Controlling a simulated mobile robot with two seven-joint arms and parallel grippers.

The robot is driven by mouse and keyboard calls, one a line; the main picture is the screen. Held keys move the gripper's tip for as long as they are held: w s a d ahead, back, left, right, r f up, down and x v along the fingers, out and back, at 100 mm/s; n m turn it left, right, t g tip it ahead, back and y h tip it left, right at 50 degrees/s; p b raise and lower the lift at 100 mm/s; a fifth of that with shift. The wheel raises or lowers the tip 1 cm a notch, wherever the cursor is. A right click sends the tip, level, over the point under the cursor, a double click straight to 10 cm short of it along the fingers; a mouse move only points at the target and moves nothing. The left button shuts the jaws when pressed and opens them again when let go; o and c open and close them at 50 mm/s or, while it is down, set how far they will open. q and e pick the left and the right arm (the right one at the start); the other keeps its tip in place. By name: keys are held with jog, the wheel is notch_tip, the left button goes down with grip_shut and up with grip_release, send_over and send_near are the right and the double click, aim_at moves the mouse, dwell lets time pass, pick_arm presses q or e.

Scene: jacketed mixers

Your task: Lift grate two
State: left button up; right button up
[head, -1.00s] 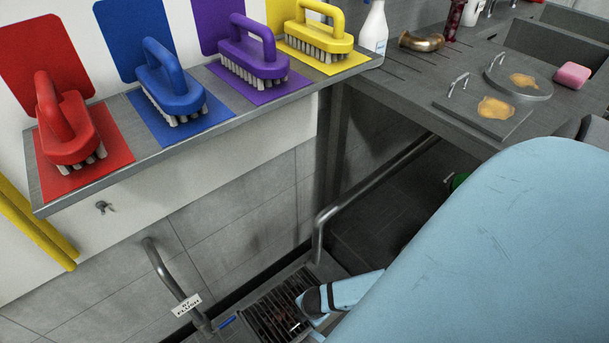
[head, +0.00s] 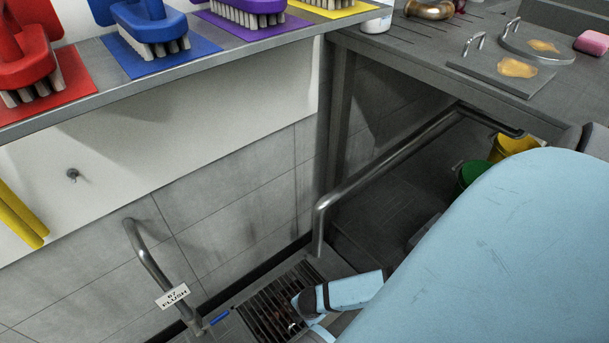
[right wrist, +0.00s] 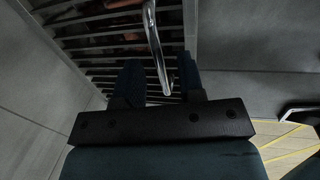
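A dark slatted floor grate (head: 264,305) lies at the foot of the wall in the head view, bottom centre; no number shows on it. Its slats (right wrist: 83,43) fill the upper left of the right wrist view, with reddish-brown patches below them. My right gripper (head: 294,304) is at the grate's right side, its fingers mostly hidden in the head view. In the right wrist view my right gripper (right wrist: 157,78) is open, and a bent chrome bar (right wrist: 154,42) runs between its fingers. I cannot tell whether they touch it. My left gripper is in neither view.
A bent pipe (head: 145,255) with a FLUSH tag (head: 172,296) stands left of the grate. A metal rail (head: 380,165) runs behind it, under the counter (head: 430,75). Green (head: 472,174) and yellow (head: 510,146) buckets stand at right. A brush shelf (head: 190,65) overhangs at upper left.

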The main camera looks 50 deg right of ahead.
grip_shut()
jog(key=shift+r, duration=0.1)
